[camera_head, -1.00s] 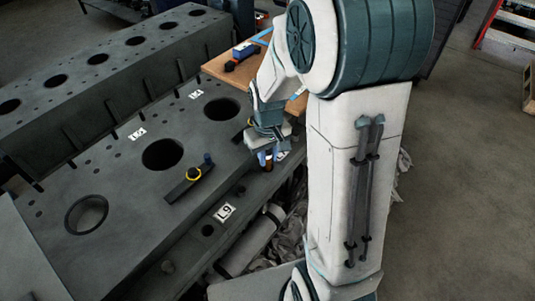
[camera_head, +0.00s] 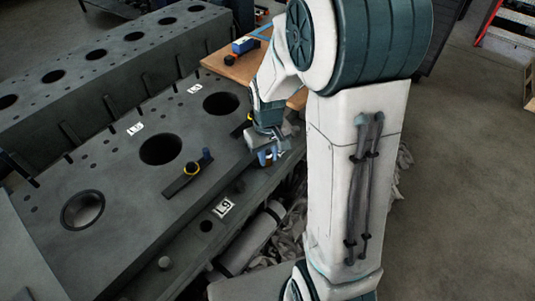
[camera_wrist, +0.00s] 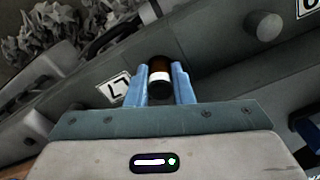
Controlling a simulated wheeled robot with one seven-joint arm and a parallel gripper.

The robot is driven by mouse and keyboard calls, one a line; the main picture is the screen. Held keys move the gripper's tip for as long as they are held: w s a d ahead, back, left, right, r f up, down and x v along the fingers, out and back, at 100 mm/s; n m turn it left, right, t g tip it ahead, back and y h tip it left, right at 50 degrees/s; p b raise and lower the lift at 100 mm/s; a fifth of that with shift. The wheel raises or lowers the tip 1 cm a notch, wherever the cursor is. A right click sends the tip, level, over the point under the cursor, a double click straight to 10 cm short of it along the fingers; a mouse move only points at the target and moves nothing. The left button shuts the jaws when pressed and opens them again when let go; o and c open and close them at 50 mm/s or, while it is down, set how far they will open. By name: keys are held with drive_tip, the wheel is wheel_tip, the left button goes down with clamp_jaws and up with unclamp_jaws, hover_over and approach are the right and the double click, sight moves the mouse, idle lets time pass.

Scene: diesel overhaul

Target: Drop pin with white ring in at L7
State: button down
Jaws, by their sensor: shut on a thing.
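My gripper (camera_wrist: 160,88) is shut on a dark pin with a white ring (camera_wrist: 159,77), seen between its blue fingers in the wrist view. The label L7 (camera_wrist: 114,88) is on the dark ledge just left of the fingers in that view. I cannot clearly make out the hole at L7. In the head view my gripper (camera_head: 267,157) is over the right-hand ledge of the engine block (camera_head: 115,205), beyond the L9 label (camera_head: 222,206). The pin is too small to make out there, and I cannot tell its height above the ledge.
A dark bar with a yellow ring and a blue knob (camera_head: 189,174) lies on the block near the large bores. A round peg (camera_wrist: 265,26) sticks up from the ledge at the upper right in the wrist view. A wooden table (camera_head: 240,67) stands behind.

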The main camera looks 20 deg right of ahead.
drive_tip(key=shift+f, duration=0.15)
drive_tip(key=shift+f, duration=0.15)
drive_tip(key=c, duration=0.8)
unclamp_jaws()
drive_tip(key=shift+f+b, duration=0.1)
drive_tip(key=shift+b, duration=0.2)
drive_tip(key=shift+r+p, duration=2.5)
drive_tip(key=shift+r, duration=1.05)
